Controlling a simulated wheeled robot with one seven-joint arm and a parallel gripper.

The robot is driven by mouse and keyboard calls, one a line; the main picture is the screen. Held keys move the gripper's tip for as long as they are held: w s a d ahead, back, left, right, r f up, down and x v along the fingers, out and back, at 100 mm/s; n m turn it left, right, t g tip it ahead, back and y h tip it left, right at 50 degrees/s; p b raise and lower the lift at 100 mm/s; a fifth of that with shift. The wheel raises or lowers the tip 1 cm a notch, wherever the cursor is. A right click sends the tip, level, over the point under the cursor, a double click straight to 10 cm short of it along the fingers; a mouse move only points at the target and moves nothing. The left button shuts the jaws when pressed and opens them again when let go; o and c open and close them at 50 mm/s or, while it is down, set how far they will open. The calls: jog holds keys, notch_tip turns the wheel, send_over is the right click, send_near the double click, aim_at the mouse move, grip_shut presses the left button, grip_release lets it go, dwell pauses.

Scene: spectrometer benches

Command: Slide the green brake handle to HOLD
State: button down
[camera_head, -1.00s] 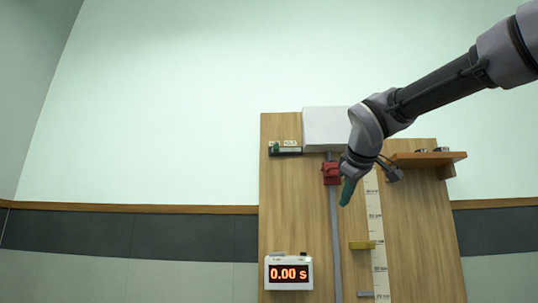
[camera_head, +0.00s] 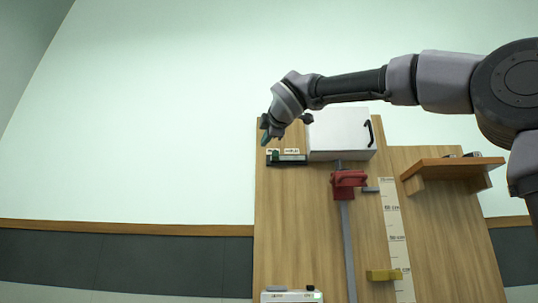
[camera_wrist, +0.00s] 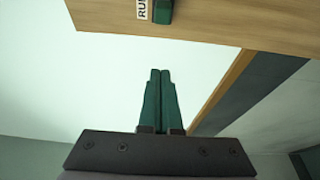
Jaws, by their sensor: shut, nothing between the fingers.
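The green brake handle (camera_head: 275,155) sits at the left end of a dark slide track (camera_head: 292,161) near the top left of the wooden board. In the wrist view the handle (camera_wrist: 163,10) shows at the top edge, beside a label reading RUN. A second small label (camera_head: 291,151) lies to the right above the track, too small to read surely. My gripper (camera_head: 265,137), with green fingers, is just above and left of the handle, apart from it. In the wrist view its fingers (camera_wrist: 160,75) are together and empty, pointing toward the board's edge.
A white box (camera_head: 338,133) with a black handle is right of the track. Below it are a red clamp (camera_head: 347,184) on a grey rail, a scale strip (camera_head: 396,235) and a yellow block (camera_head: 384,275). A wooden shelf (camera_head: 455,168) juts out right. Left of the board is clear.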

jog(key=shift+w, duration=0.1)
jog(key=x, duration=1)
jog(key=d, duration=0.4)
